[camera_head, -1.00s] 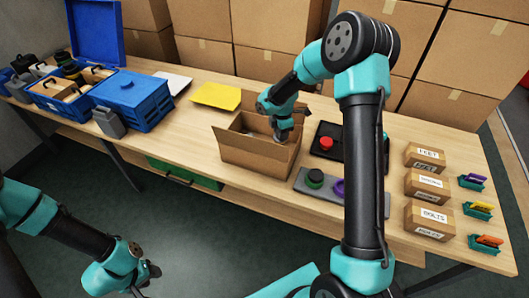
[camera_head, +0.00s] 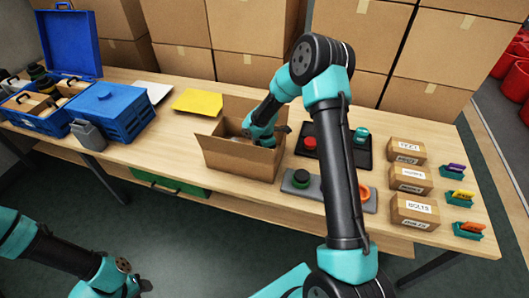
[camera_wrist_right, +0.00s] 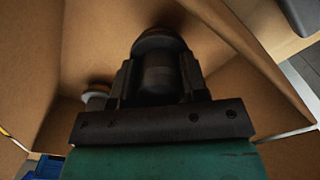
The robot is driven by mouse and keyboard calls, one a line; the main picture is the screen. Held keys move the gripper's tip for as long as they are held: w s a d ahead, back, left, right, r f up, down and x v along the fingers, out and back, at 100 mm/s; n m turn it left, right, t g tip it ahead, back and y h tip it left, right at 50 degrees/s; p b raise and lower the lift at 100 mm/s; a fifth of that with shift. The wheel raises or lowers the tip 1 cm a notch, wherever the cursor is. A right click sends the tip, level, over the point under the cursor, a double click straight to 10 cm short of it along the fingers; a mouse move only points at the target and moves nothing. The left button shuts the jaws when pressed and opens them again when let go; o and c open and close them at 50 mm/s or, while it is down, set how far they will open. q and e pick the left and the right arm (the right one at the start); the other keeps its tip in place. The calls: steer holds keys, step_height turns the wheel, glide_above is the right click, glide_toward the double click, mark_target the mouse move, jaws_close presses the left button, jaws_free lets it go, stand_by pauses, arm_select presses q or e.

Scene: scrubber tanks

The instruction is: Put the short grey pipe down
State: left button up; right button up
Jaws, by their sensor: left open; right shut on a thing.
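An open cardboard box (camera_head: 235,158) stands on the table in the head view. My right gripper (camera_wrist_right: 158,85) reaches down inside it, and the box walls surround it in the right wrist view. It is shut on a dark cylindrical piece, the short grey pipe (camera_wrist_right: 158,72). The pipe's lower end and whether it touches the box floor cannot be told. In the head view the box wall and my arm hide the pipe. My left gripper (camera_head: 143,287) is open and empty, low at the bottom left, away from the table.
A pale round item (camera_wrist_right: 96,97) lies inside the box near the gripper. Labelled cartons (camera_head: 414,211) stand farther right.

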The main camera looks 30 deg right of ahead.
steer(key=shift+f, duration=0.8)
steer(key=shift+f, duration=0.1)
steer(key=o, duration=1.1)
steer(key=shift+c, duration=0.2)
step_height(320, 180, up, 12)
steer(key=shift+r, duration=0.15)
